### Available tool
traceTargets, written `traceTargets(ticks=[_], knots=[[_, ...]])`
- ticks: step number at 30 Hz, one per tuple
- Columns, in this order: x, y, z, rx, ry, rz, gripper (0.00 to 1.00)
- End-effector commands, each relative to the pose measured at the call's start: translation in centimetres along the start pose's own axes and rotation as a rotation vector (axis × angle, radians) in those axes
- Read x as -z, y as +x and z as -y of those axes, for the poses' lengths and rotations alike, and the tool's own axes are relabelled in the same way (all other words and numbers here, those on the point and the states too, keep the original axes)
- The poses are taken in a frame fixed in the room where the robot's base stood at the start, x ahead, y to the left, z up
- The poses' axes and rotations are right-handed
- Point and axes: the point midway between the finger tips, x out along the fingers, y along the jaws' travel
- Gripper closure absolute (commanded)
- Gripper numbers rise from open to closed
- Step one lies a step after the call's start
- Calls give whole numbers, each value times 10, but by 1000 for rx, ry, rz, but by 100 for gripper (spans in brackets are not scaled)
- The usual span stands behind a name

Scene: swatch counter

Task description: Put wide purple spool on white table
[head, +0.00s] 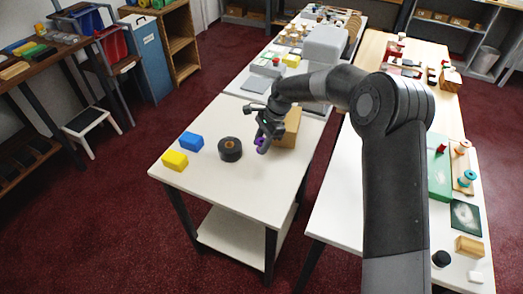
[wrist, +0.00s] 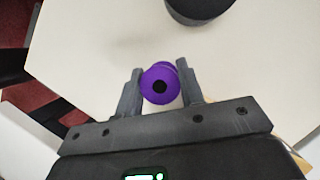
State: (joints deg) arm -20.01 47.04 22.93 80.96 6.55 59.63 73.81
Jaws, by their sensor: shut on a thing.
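The purple spool (wrist: 161,70) sits between the two fingers of my gripper (wrist: 158,84), its dark centre hole facing the wrist camera. In the head view only a small part of the spool (head: 259,142) shows, the rest hidden by my gripper (head: 263,143). My gripper is shut on the spool, over the right part of a white table (head: 235,183) with a lower shelf. I cannot tell whether the spool touches the tabletop.
The table's front part is clear. Another white-topped table (head: 335,200) stands to the right.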

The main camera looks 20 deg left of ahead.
Motion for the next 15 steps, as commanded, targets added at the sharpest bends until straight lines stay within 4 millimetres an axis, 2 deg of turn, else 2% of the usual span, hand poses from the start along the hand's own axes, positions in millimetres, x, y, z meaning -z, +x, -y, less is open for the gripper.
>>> traceTargets(ticks=[8,15], knots=[[15,33,-1,-2,1,1,90],[15,35,0,0,0,0,90]])
